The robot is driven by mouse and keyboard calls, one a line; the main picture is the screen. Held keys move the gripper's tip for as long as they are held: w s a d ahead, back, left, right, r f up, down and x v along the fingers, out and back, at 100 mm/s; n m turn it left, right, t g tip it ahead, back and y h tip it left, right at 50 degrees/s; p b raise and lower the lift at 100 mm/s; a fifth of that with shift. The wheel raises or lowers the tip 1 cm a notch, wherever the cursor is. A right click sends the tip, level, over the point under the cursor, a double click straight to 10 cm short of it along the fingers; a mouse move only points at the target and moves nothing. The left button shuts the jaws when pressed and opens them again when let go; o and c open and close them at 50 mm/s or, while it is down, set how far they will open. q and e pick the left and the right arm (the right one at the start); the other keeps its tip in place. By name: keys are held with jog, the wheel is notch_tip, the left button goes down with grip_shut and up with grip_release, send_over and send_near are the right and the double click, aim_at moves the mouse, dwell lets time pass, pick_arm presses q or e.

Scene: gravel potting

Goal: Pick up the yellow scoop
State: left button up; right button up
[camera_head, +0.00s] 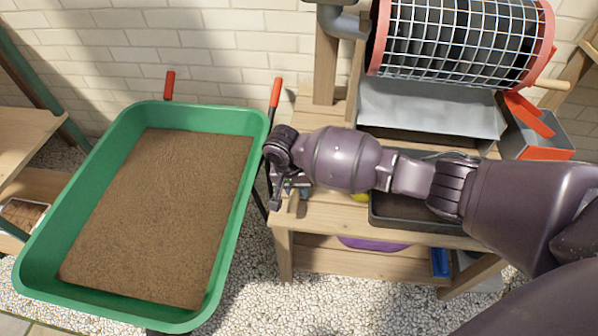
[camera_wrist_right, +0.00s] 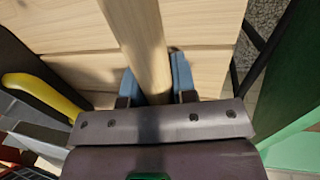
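A small patch of yellow (camera_head: 360,197), likely part of the yellow scoop, shows below my right forearm in the head view; the arm hides the rest. A curved yellow edge (camera_wrist_right: 45,95) shows at the left of the wrist view, apart from my fingers. My right gripper (camera_head: 290,188) is over the left end of the wooden bench. In the wrist view its blue-grey fingertips (camera_wrist_right: 157,85) stand on both sides of a round wooden bar (camera_wrist_right: 138,40). I cannot tell whether they press on it, or what the bar belongs to. My left gripper is out of view.
A green wheelbarrow (camera_head: 45,222) full of brown soil stands left of the bench (camera_head: 330,228). A dark tray (camera_head: 400,222) lies under my right arm. A wire-mesh drum (camera_head: 460,40) is at the back, above a grey chute (camera_head: 430,108). A purple item (camera_head: 373,244) is on the lower shelf.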

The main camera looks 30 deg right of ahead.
grip_shut()
jog(key=shift+r, duration=0.1)
jog(key=shift+r, duration=0.25)
pick_arm(q)
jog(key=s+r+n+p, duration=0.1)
jog(key=p, duration=0.3)
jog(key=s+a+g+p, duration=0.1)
jog(key=p, duration=0.3)
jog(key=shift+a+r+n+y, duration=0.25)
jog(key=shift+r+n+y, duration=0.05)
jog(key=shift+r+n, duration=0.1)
pick_arm(e)
notch_tip(320, 180, up, 19)
jog(key=shift+r, duration=0.15)
